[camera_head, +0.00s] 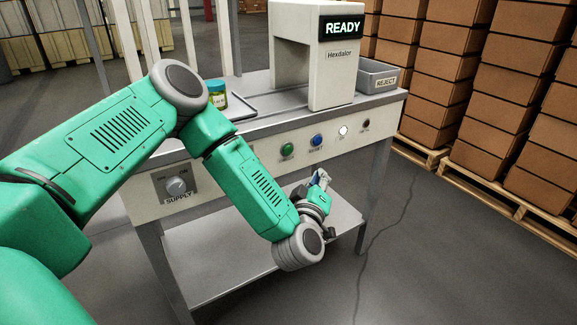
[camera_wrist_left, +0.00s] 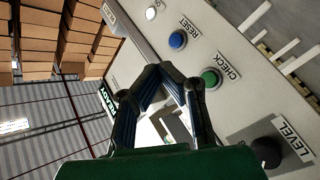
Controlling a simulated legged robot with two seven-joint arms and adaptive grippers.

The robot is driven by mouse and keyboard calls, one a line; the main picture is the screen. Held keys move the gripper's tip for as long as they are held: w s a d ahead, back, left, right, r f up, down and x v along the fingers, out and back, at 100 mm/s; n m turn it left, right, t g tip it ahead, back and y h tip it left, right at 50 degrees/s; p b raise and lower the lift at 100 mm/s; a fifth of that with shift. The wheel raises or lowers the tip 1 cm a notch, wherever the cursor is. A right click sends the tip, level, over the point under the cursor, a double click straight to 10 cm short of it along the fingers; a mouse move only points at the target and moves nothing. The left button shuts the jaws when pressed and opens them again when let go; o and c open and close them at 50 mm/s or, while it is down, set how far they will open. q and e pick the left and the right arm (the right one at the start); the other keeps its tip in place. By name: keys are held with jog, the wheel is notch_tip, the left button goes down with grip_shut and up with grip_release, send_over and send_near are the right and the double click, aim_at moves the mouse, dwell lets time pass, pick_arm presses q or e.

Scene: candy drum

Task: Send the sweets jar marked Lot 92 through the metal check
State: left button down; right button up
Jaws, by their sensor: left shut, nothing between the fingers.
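A green CHECK button (camera_head: 287,150) and a blue RESET button (camera_head: 317,140) are on the front panel; both also show in the left wrist view, green (camera_wrist_left: 210,78) and blue (camera_wrist_left: 177,39). My left gripper (camera_head: 321,177) is shut and empty, in front of the panel below the buttons. My right gripper is out of view.
A grey REJECT bin (camera_head: 377,77) is at the bench's right end. A black LEVEL knob (camera_wrist_left: 268,152) shows in the wrist view. Stacked cartons (camera_head: 520,100) stand on pallets at right; the floor before them is clear.

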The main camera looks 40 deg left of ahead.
aim_at(288, 150)
pick_arm(q)
jog(key=shift+n+y, duration=0.3)
jog(key=w+a, duration=0.1)
jog(key=a, duration=0.2)
jog(key=w+a, duration=0.1)
jog(key=a, duration=0.2)
jog(key=w+a, duration=0.1)
jog(key=a, duration=0.3)
jog(key=shift+w+a, duration=0.1)
jog(key=shift+w, duration=0.15)
jog(key=shift+d, duration=0.2)
jog(key=shift+d+r, duration=0.2)
jog(key=shift+d, duration=0.2)
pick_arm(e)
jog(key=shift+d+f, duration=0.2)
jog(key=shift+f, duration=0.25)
